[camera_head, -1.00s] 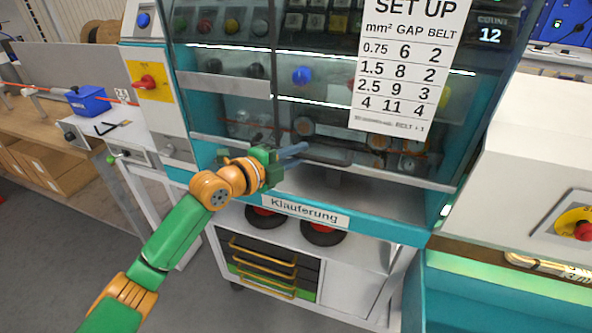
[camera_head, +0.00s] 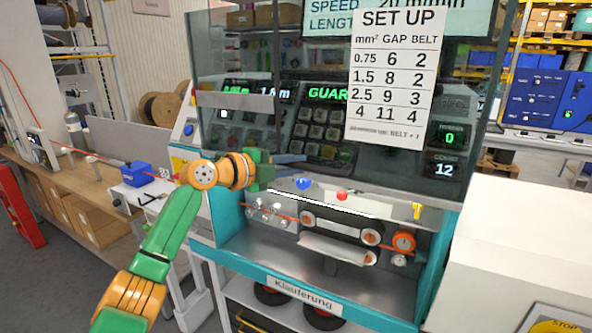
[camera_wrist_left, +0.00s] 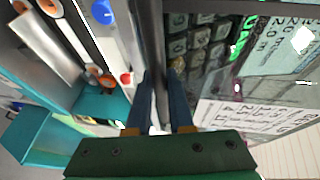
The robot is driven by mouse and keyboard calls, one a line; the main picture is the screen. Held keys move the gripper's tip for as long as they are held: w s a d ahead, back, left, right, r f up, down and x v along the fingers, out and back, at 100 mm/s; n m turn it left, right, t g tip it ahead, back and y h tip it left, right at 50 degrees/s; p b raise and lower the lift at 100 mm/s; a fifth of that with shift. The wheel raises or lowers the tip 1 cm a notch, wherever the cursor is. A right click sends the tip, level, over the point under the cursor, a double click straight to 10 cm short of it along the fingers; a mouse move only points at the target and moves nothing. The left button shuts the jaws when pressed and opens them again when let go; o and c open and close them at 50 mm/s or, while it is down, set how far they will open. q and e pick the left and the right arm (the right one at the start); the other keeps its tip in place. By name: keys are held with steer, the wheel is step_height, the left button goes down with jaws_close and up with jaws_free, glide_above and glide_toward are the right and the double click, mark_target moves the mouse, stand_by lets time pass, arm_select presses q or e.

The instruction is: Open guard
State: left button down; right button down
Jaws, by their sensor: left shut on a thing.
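The clear guard (camera_head: 462,102) of the machine, with the white SET UP sheet (camera_head: 392,76) on it, is raised. Below its lower edge, the black belts and orange rollers (camera_head: 372,237) are uncovered. My left gripper (camera_head: 288,158) reaches in from the left at the guard's lower edge, shut on the dark handle bar. In the left wrist view the bar (camera_wrist_left: 158,60) runs between the two blue fingers (camera_wrist_left: 160,105). My arm and gripper hide part of the guard's left side. My right gripper is not in view.
A green display (camera_head: 328,93) reads GUARD, partly covered by the sheet. A blue knob (camera_head: 303,183) and a red button (camera_head: 342,195) sit above the belts. A white cabinet (camera_head: 520,240) stands at right. A bench with a blue box (camera_head: 137,173) is at left.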

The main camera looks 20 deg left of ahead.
arm_select(q)
steer(key=shift+r, duration=0.15)
steer(key=c, duration=0.8)
jaws_free()
steer(key=shift+d, duration=0.1)
steer(key=shift+s+b, duration=0.15)
steer(key=shift+b, duration=0.2)
steer(key=b+v, duration=0.3)
steer(key=v, duration=0.3)
steer(key=shift+s+a+b, duration=0.1)
steer(key=shift+a+b, duration=0.1)
steer(key=shift+b, duration=0.2)
steer(key=shift+s+r, duration=0.15)
steer(key=shift+s, duration=0.1)
steer(key=shift+w, duration=0.1)
